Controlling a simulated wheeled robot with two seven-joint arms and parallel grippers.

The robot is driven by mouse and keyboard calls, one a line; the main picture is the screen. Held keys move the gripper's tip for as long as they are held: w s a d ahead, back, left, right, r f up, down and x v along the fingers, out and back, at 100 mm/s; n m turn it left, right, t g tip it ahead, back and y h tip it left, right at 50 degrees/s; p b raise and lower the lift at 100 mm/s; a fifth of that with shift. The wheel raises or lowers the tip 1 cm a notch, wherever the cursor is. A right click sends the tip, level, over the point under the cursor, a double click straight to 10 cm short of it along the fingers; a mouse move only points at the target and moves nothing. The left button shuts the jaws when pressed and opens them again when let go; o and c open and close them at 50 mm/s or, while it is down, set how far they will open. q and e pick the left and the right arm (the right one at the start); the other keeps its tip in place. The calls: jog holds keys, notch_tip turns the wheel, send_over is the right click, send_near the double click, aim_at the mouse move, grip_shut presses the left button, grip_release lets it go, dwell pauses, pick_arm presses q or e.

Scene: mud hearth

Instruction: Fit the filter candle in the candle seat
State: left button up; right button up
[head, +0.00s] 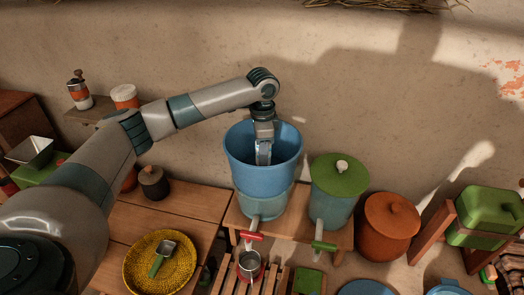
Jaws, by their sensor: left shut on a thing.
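My left gripper (263,153) points straight down into the open top of a blue water-filter vessel (262,183). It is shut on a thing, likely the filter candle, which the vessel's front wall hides. The candle seat is not visible; the vessel's inner floor is hidden too. I cannot tell whether the candle touches the seat. The vessel stands on a lower blue-green container with a red-handled tap (251,236). My right gripper is not in view.
A similar filter with a green lid (339,174) stands close on the right, on the same wooden stand (290,232). A lidded clay pot (388,226) is farther right. A yellow woven tray (134,277) with a green-handled scoop (162,257) lies left. A metal cup (249,265) sits below the tap.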

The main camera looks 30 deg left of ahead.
pick_arm(q)
jog(key=shift+f, duration=0.75)
jog(key=o, duration=1.2)
jog(key=shift+r, duration=3.95)
